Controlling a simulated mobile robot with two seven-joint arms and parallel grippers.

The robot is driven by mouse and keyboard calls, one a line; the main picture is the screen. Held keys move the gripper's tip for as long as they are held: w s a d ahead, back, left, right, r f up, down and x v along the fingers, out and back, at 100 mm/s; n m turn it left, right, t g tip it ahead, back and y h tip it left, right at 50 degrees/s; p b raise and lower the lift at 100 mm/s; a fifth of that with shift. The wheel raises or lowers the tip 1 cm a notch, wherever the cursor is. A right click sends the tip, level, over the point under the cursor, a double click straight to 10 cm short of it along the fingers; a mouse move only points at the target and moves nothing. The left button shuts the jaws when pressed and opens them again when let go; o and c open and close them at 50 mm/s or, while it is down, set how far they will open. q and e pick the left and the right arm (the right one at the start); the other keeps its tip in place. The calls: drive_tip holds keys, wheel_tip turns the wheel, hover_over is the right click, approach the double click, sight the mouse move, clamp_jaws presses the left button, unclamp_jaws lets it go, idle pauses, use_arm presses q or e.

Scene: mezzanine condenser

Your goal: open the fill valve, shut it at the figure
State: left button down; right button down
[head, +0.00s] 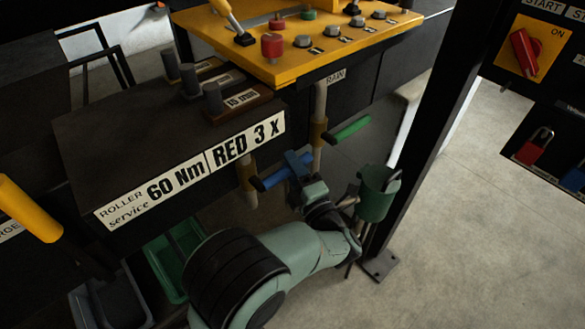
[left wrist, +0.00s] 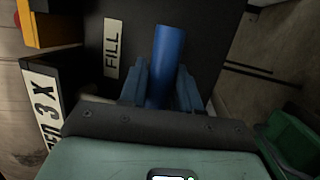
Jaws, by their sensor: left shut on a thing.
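The blue valve handle (left wrist: 166,62) lies between the two blue-grey fingers of my left gripper (left wrist: 162,88) in the left wrist view. A white FILL label (left wrist: 113,47) is on the dark panel beside it. In the head view the blue handle (head: 273,180) sticks out to the left of my left gripper (head: 293,167), which is shut on it. The handle sits near a vertical pipe below the dark box, and the fingers hide part of it. No level gauge or figure for the fill can be made out. My right gripper is not in view.
A green handle (head: 351,129) on the pipe under the DRAIN label (head: 336,76) is close above my left gripper. A green cup (head: 374,195) hangs right of my wrist. A black post (head: 412,130) stands beyond it. A yellow control panel (head: 345,42) is above.

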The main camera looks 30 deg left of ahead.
use_arm(q)
drive_tip(key=shift+r, duration=0.15)
drive_tip(key=c, duration=0.9)
unclamp_jaws()
drive_tip(key=b+v, duration=0.1)
drive_tip(key=v, duration=1.2)
drive_tip(key=shift+d, duration=0.15)
drive_tip(key=shift+s, duration=0.15)
